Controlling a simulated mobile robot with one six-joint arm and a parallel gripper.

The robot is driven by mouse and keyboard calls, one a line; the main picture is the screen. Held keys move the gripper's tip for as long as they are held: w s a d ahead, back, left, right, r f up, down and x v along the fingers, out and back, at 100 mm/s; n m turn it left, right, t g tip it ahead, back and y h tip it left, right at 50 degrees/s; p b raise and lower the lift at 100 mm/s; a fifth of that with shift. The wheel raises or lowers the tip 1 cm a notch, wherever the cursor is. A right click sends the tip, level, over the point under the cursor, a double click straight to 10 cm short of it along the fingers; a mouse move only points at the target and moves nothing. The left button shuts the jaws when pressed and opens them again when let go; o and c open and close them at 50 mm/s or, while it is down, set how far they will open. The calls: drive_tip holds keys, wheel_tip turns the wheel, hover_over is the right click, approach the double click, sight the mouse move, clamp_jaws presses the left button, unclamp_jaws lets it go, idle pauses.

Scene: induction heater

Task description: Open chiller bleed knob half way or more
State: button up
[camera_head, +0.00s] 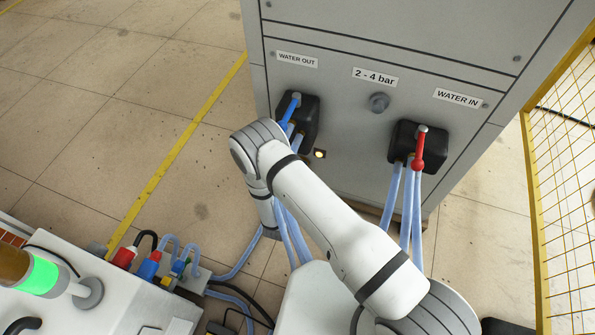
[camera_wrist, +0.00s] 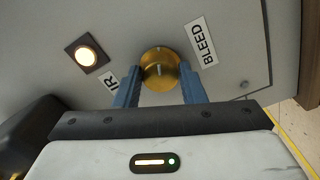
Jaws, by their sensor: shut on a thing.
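The brass bleed knob (camera_wrist: 160,68) shows in the wrist view at upper middle, on a grey panel beside a BLEED label (camera_wrist: 203,42). My gripper (camera_wrist: 160,82) has its two blue fingers on either side of the knob, shut on it. A pale slot or mark shows on the knob's face; how far it is turned I cannot tell. In the head view the knob and my gripper are hidden behind my arm, low at the chiller cabinet (camera_head: 345,140).
The cabinet has a blue-handled valve (camera_head: 290,108) under WATER OUT and a red-handled valve (camera_head: 420,148) under WATER IN, with hoses hanging below. A lit square lamp (camera_wrist: 86,54) is left of the knob. A yellow mesh fence (camera_head: 562,180) stands right.

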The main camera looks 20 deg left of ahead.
drive_tip(key=shift+s+d+f, duration=0.1)
drive_tip(key=shift+f, duration=0.05)
idle(0.4)
drive_tip(key=o, duration=1)
drive_tip(key=shift+m, duration=0.3)
drive_tip(key=shift+c, duration=0.2)
drive_tip(key=s+p, duration=0.2)
drive_tip(key=s, duration=0.5)
drive_tip(key=shift+s+a, duration=0.35)
